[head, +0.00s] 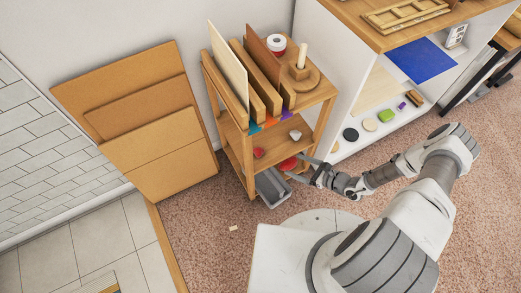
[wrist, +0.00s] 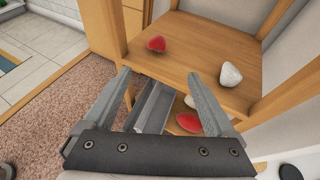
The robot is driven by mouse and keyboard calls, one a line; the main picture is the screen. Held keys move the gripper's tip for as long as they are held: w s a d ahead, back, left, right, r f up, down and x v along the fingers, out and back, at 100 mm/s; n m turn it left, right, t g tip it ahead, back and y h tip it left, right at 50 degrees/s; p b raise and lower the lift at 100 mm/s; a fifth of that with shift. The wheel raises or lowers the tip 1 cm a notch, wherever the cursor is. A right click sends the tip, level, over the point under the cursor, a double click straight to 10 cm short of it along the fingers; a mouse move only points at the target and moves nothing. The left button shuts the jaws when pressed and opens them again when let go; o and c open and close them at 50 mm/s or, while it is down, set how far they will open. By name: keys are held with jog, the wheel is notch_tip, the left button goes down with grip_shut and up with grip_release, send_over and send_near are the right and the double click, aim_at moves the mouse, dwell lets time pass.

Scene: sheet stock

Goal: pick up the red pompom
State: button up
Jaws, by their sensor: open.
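A small red lump (head: 258,153), likely the red pompom, lies on the middle shelf of the wooden cart. In the wrist view the red lump (wrist: 157,44) sits near the shelf's left front, a little beyond the fingertips. A second red thing (head: 287,163), flatter in look, lies lower down; in the wrist view this lower red thing (wrist: 189,122) shows partly between the fingers. My gripper (head: 296,167) is at the cart's right side. In the wrist view my gripper (wrist: 160,73) is open and empty, its fingers apart, pointing towards the shelf.
A whitish lump (wrist: 230,75) lies on the same shelf, right of the red one. Wooden cart posts (wrist: 132,20) flank the shelf opening. A grey bin (head: 272,187) sits low in the cart.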

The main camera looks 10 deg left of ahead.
jog(key=b, duration=0.3)
send_near(264, 154)
jog(key=x, duration=0.5)
jog(key=shift+w+a+r, duration=0.15)
jog(key=shift+a+r, duration=0.05)
jog(key=shift+a, duration=0.1)
jog(key=b+x, duration=0.1)
jog(key=x, duration=0.1)
jog(key=b+x, duration=0.1)
jog(key=x, duration=0.1)
jog(key=shift+a+f, duration=0.35)
jog(key=shift+w+a, duration=0.1)
jog(key=shift+a, duration=0.05)
jog(key=c, duration=1.4)
